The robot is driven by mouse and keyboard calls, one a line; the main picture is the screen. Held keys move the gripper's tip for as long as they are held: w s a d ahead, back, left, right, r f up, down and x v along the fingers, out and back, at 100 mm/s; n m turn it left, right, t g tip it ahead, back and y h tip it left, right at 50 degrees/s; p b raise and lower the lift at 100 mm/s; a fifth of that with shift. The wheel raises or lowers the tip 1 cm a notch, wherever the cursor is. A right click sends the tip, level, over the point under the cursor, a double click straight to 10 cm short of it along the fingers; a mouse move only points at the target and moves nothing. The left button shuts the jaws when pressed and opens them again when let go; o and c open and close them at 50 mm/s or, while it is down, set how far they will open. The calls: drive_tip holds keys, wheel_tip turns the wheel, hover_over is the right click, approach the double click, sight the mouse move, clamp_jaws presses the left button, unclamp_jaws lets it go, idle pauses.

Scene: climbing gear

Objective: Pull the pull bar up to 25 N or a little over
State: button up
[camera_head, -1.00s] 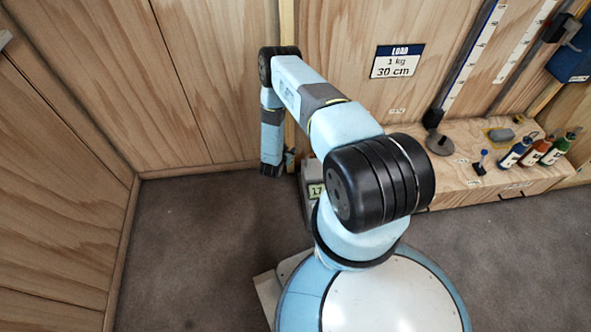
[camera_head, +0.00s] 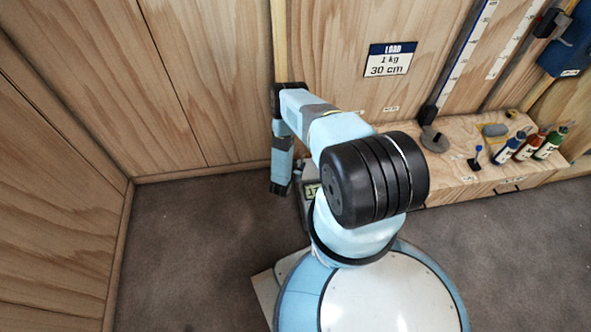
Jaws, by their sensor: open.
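My arm reaches away from my body toward the wooden back wall, and its last part hangs down. My gripper (camera_head: 279,188) is the small dark end, low over the grey floor near the foot of the wall. Its jaws are open, and I see nothing held in them. Just right of it, partly behind my arm, stands a grey box with a small display (camera_head: 311,191); its reading is too small and covered to tell. I cannot make out the pull bar; my arm may hide it.
A wooden bench (camera_head: 455,185) on the right bears several bottles (camera_head: 527,145) and a round grey weight (camera_head: 434,140). A LOAD sign (camera_head: 390,59) reads 1 kg, 30 cm. A wooden wall closes the left side. The carpet (camera_head: 200,255) at left is clear.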

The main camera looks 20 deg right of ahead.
drive_tip(key=shift+x, duration=3.55)
drive_tip(key=shift+c, duration=0.2)
clamp_jaws()
drive_tip(key=shift+w+r, duration=0.2)
drive_tip(key=shift+r, duration=2.6)
